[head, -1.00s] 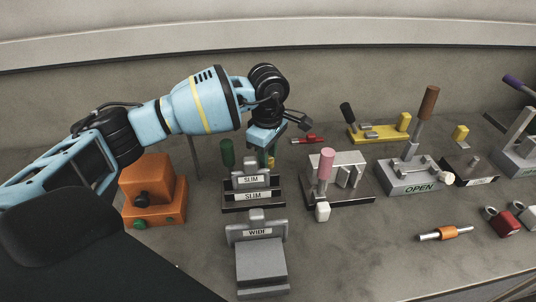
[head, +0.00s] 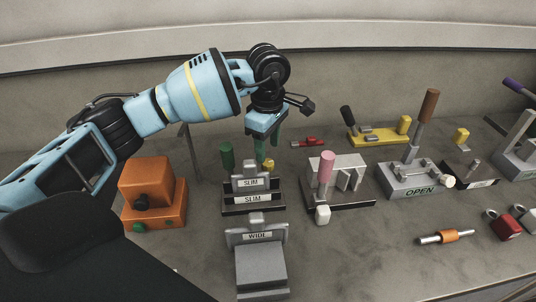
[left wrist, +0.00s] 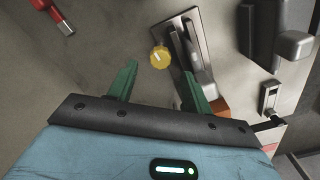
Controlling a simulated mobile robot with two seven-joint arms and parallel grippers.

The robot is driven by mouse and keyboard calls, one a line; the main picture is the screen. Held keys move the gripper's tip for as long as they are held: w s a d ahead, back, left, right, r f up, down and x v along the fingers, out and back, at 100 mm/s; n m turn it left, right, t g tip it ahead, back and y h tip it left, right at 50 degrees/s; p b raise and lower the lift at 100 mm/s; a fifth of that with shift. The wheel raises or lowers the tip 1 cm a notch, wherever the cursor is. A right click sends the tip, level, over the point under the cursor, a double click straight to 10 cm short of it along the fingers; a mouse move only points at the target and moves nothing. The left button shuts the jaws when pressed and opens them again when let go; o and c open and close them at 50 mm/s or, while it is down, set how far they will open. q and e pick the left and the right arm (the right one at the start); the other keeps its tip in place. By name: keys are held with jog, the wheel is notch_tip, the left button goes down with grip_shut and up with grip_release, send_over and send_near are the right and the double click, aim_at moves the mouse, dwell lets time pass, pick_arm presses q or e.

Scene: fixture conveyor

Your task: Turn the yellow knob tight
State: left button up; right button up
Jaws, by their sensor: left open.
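The yellow knob (head: 269,166) shows small behind the fixture labelled SLIM (head: 253,199), partly hidden. In the left wrist view the yellow knob (left wrist: 159,57) is round with a scalloped rim and a pale mark, beside the fixture's metal plate (left wrist: 203,27). My left gripper (head: 267,150) has green fingers and points down above the knob. In the left wrist view the left gripper (left wrist: 160,72) is open and empty. The knob shows between and beyond the fingertips, with no finger visibly touching it. My right gripper is not in view.
An orange box (head: 148,185) stands to the left. A fixture labelled WIDE (head: 260,262) stands in front. A pink-handled clamp (head: 326,168) and an OPEN-labelled clamp (head: 415,180) stand to the right. A red tool (head: 309,142) lies behind.

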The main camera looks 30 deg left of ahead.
aim_at(268, 162)
pick_arm(q)
jog(key=shift+r, duration=1.65)
